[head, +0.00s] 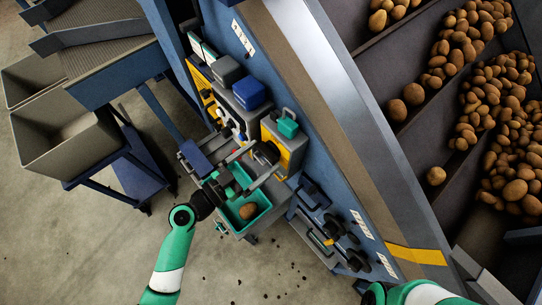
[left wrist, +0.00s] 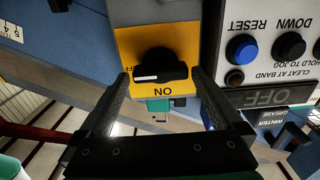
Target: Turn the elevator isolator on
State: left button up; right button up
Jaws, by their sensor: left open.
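The isolator is a black rotary knob (left wrist: 162,68) on a yellow plate (left wrist: 128,48) on a grey box. In the left wrist view the picture is upside down; ON reads below the knob and OFF at its left. The knob's bar lies across the picture, its white mark pointing left, toward OFF. In the head view the knob (head: 266,152) sits on the yellow-faced box (head: 293,152). My left gripper (left wrist: 160,85) is open, one finger on each side of the knob, with gaps visible. It also shows in the head view (head: 264,158). My right gripper is out of view.
Beside the isolator is a panel with a blue button (left wrist: 241,48), a black button (left wrist: 290,45) and an OFF label (left wrist: 266,97). A teal padlock-like piece (head: 287,124) is on the box. A green tray (head: 246,208) holding a potato lies below my left gripper.

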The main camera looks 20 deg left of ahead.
pick_arm(q)
jog(key=shift+w, duration=0.2)
jog(key=c, duration=1.1)
jog(key=shift+n, duration=0.4)
jog(key=n, duration=1.2)
jog(key=shift+n, duration=0.4)
jog(key=n+p, duration=0.1)
jog(key=n, duration=0.3)
jog(key=shift+f+n, duration=0.1)
jog(key=shift+n, duration=0.2)
